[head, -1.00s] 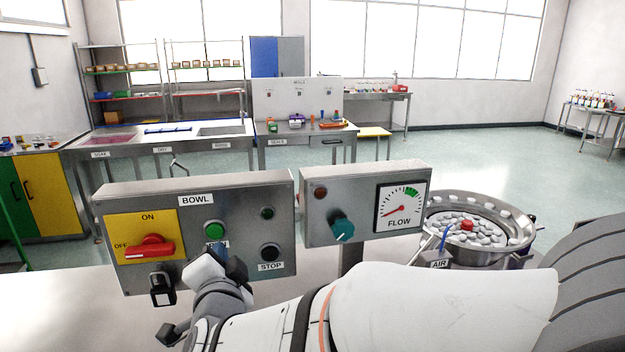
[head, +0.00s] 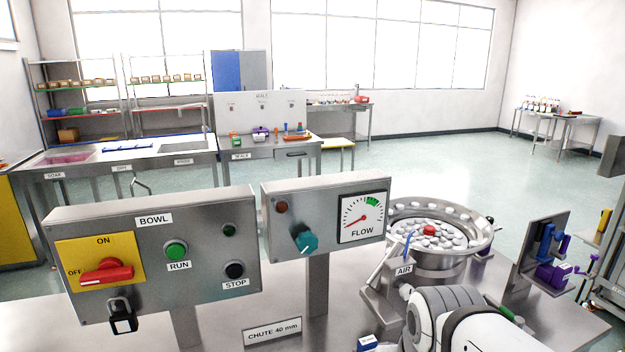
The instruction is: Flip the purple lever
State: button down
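A purple part (head: 555,274) that looks like a lever or clamp sits low on a grey upright plate (head: 527,258) at the right of the head view. It is small, and which way its handle points is hard to tell. Blue parts (head: 545,243) are mounted just above it on the same plate. My arm (head: 455,318) enters at the bottom right, left of and nearer than the purple part. My gripper cannot be made out. A second purple object (head: 261,133) stands on the far bench.
The BOWL box (head: 150,255) with a red switch (head: 107,275) and the FLOW box (head: 325,215) stand at left and middle. The bowl (head: 440,262) of pale caps with one red piece is behind my arm. A blue-topped block (head: 368,343) lies at the front.

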aim_at(560, 254)
jog(key=u, duration=0.45)
jog(key=k, duration=1.35)
jog(key=z, duration=1.3)
jog(key=i, duration=1.5)
jog(key=z, duration=0.05)
